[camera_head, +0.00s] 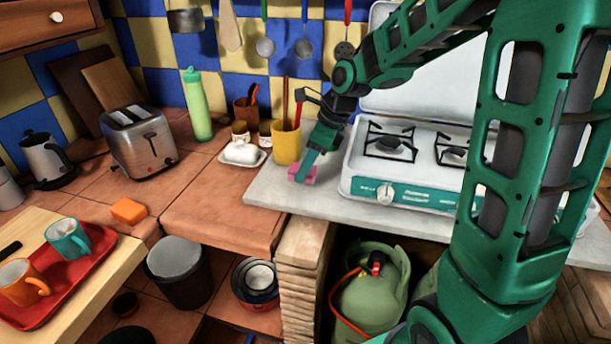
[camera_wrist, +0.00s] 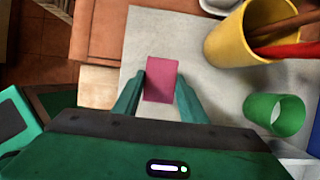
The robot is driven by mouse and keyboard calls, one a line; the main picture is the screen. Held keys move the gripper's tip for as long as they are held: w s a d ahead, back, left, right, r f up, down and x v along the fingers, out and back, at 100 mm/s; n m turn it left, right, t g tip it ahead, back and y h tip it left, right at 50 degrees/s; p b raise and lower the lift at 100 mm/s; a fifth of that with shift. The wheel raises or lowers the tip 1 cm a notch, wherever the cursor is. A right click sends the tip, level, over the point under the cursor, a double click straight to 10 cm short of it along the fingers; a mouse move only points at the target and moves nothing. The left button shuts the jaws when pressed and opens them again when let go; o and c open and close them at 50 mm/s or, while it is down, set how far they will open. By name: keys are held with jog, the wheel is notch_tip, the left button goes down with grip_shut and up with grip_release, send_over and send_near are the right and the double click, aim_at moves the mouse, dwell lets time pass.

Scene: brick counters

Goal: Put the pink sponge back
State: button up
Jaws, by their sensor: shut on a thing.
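The pink sponge (camera_head: 302,173) is at the left end of the pale stone counter beside the stove. My gripper (camera_head: 303,172) points down over it and is shut on it. In the wrist view the pink sponge (camera_wrist: 161,80) stands between the two green fingers of my gripper (camera_wrist: 158,92), one on each side. I cannot tell whether the sponge touches the counter. My fingers hide part of it in the head view.
A yellow utensil pot (camera_head: 286,144) stands just behind the sponge. A green cup (camera_wrist: 274,114) is to its right in the wrist view. The white stove (camera_head: 400,160) is on the right. An orange sponge (camera_head: 129,210) lies on the tiled counter (camera_head: 215,215), which has free room.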

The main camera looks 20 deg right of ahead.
jog(key=shift+f, duration=1.55)
jog(key=o, duration=0.9)
jog(key=shift+f, duration=0.1)
jog(key=shift+o, duration=0.2)
jog(key=v, duration=1.2)
jog(key=s+d+f+n+g+h, duration=0.1)
jog(key=s+d+n, duration=0.3)
jog(key=s, duration=0.5)
jog(key=s+d+f+n+h, duration=0.1)
jog(key=s+d+f+n, duration=0.1)
jog(key=s+d+n, duration=0.3)
jog(key=s+d+f+n+g+h, duration=0.1)
jog(key=s+d+n, duration=0.3)
jog(key=s+n, duration=0.5)
jog(key=s+f, duration=0.1)
jog(key=s, duration=0.4)
jog(key=shift+s+d+f+n+g, duration=0.2)
jog(key=shift+n+g, duration=0.1)
jog(key=shift+n, duration=0.1)
